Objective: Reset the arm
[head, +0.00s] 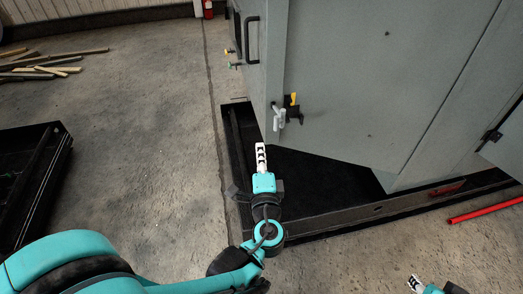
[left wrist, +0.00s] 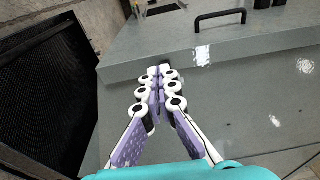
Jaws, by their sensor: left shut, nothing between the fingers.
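My left gripper (head: 260,147) reaches up from the bottom left, in front of the grey cabinet's lower left corner. Its white fingers are together and hold nothing. In the left wrist view the two fingers (left wrist: 160,74) meet at their tips in front of a grey cabinet surface. The grey cabinet (head: 350,80) fills the upper right of the head view. A yellow and black latch with a grey lever (head: 280,117) is on it, just above and right of the gripper. My right gripper (head: 415,283) shows only partly at the bottom edge; its finger state is unclear.
The cabinet stands over a black base frame (head: 330,222). A black handle (head: 252,40) is on its left face and also shows in the left wrist view (left wrist: 220,19). A red bar (head: 485,209) lies at right. A black bin (head: 35,180) and wood pieces (head: 40,65) are at left. Floor between is clear.

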